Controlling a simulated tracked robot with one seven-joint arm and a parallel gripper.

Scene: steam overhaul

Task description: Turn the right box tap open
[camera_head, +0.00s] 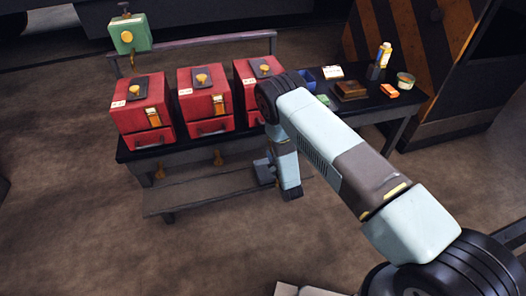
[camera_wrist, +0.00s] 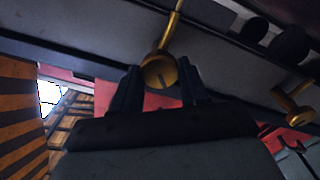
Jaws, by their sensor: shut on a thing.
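Three red boxes stand in a row on a dark bench; the right box (camera_head: 245,78) is partly covered by my arm. My gripper (camera_wrist: 160,82) is below the bench, its two dark fingers shut on a brass tap (camera_wrist: 159,68). The tap has a round, slotted face and a thin stem rising from it. In the head view the right box's tap is hidden behind my arm. A second brass tap (camera_wrist: 296,112) hangs to the right in the wrist view. The left tap (camera_head: 160,171) and middle tap (camera_head: 218,157) hang under the bench front.
A low step (camera_head: 210,193) runs along the bench front. A green box (camera_head: 127,36) sits at the rail's left end.

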